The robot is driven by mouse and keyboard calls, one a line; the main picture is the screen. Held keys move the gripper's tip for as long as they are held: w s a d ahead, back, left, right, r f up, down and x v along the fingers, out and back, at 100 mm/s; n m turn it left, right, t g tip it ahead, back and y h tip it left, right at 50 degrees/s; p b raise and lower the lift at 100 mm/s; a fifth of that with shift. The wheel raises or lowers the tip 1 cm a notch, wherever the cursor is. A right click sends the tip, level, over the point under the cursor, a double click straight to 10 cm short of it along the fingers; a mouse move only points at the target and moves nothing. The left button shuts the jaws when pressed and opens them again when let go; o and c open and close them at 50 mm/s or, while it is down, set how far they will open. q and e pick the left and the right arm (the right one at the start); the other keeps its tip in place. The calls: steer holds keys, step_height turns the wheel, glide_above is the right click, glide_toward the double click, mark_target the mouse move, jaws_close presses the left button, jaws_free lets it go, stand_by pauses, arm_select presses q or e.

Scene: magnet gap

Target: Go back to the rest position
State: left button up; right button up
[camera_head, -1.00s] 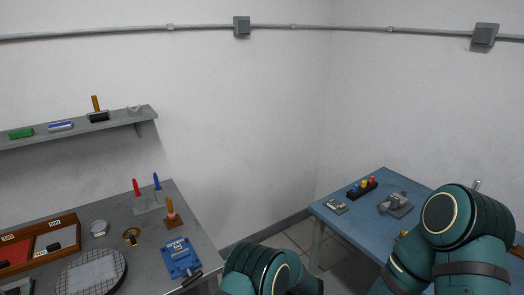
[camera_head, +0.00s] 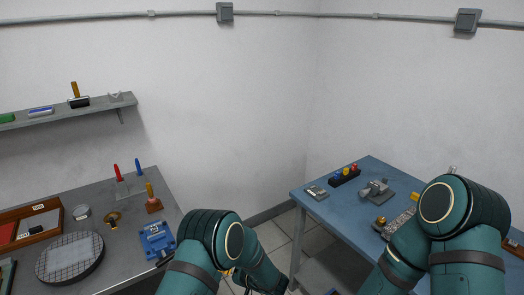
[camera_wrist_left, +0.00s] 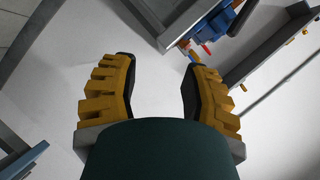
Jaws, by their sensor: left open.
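My left arm rises at the bottom middle of the head view. My left gripper (camera_wrist_left: 157,75) shows in the left wrist view with its two yellow, black-padded fingers wide apart and nothing between them. In the head view only small yellow parts near the bottom edge may belong to it; the arm hides most of that area. My right arm is bent at the lower right of the head view, in front of the blue table (camera_head: 334,218). My right gripper does not show.
The grey bench (camera_head: 125,258) at left holds a round gridded plate (camera_head: 70,258), a blue device (camera_head: 156,239), a wooden tray (camera_head: 57,207) and red and blue handled tools. A wall shelf (camera_head: 60,112) hangs above. Floor shows between the tables.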

arm_select(q)
steer(key=s+f+h+b, duration=0.2)
steer(key=s+f+h, duration=0.45)
steer(key=h, duration=0.25)
steer(key=s+d+n+g+h+b, duration=0.1)
steer(key=s+g+h, duration=0.5)
steer(key=s, duration=1.2)
steer(key=shift+s+d+f+n, duration=0.25)
steer(key=shift+s+n, duration=0.05)
steer(key=shift+n, duration=0.2)
